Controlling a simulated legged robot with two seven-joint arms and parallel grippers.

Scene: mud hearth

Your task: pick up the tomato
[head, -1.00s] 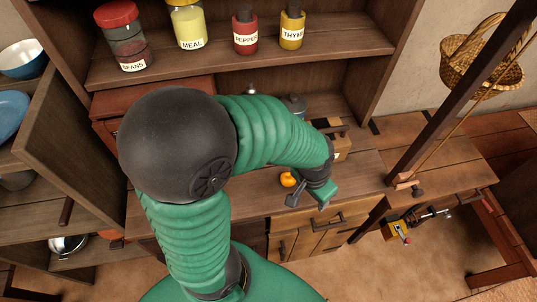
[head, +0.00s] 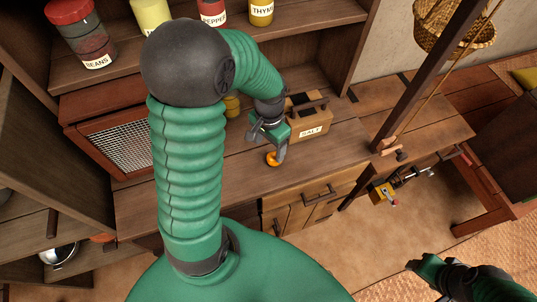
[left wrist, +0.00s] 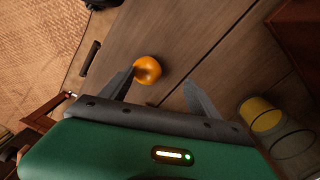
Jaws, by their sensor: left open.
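The tomato is a small, round, orange fruit (head: 272,159) on the wooden counter (head: 225,185). It also shows in the left wrist view (left wrist: 147,70), near the tip of the left-hand finger there. My left gripper (head: 268,145) is open above the counter at the tomato. In the left wrist view its two fingers (left wrist: 160,90) are spread, with nothing held between them. The tomato lies just ahead of the fingers, closer to one of them. My right gripper (head: 412,266) shows small at the lower right of the head view, away from the counter; its jaw state is unclear.
A wooden salt box (head: 310,122) stands close behind and right of the left gripper. A yellow container (left wrist: 262,115) stands on the counter. A mesh-fronted cabinet (head: 118,140) is at the left. Jars line the shelf above. The counter's front edge is near the tomato.

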